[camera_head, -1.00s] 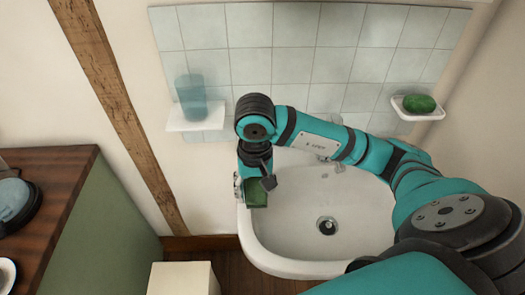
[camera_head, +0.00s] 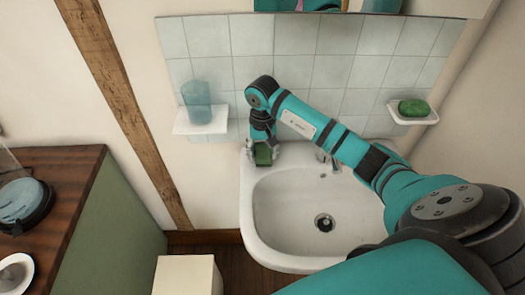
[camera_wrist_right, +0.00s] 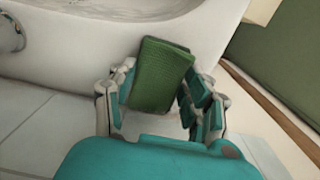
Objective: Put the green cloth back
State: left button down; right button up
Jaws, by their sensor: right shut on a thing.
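The green cloth (camera_head: 263,156) is folded and held by my right gripper (camera_head: 263,152), at the back left corner of the white sink (camera_head: 268,262). The right wrist view shows the cloth (camera_wrist_right: 160,75) standing up between the two fingers of the right gripper (camera_wrist_right: 160,108), slightly tilted, with the sink (camera_wrist_right: 85,55) behind it. I cannot tell whether the cloth touches the sink. My left gripper is not in view.
A shelf (camera_head: 200,127) with a blue-green cup (camera_head: 197,103) is on the tiled wall to the left. A soap dish (camera_head: 413,118) with green soap (camera_head: 414,108) is on the right. The tap (camera_head: 328,160) stands near the gripper. A wooden-topped cabinet (camera_head: 62,185) is at left.

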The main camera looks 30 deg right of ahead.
jog(key=shift+w+f, duration=0.1)
jog(key=shift+f, duration=0.45)
jog(key=shift+f, duration=0.25)
jog(key=o, duration=1)
jog(key=shift+r, duration=0.1)
